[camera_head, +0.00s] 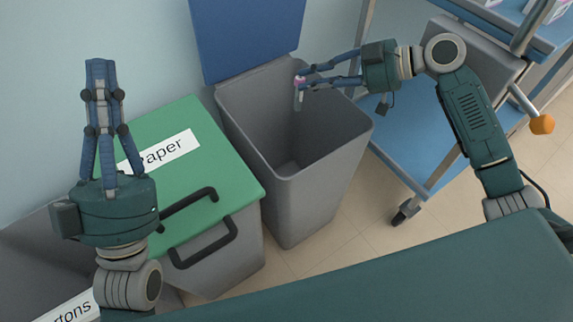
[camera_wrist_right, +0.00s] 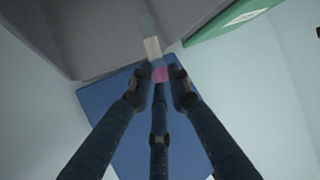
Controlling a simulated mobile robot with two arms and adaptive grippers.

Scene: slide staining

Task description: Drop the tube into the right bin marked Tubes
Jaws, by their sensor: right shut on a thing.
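The tube (camera_head: 298,99) is a small translucent tube with a pink part near its top. My right gripper (camera_head: 303,78) is shut on it and holds it upright over the opening of the grey bin (camera_head: 328,173), whose blue lid (camera_head: 246,36) stands open. In the right wrist view the tube's pink part (camera_wrist_right: 160,75) and pale body (camera_wrist_right: 152,47) show at the fingertips. No "Tubes" label is visible on this bin. My left gripper (camera_head: 102,68) points up at the left and is empty; its fingers look close together.
A grey bin with a shut green lid (camera_head: 216,173), its label ending in "aper", stands left of the open bin. An open bin labelled "rtons" (camera_head: 30,240) is at the lower left. A blue and grey cart (camera_head: 400,150) stands at the right.

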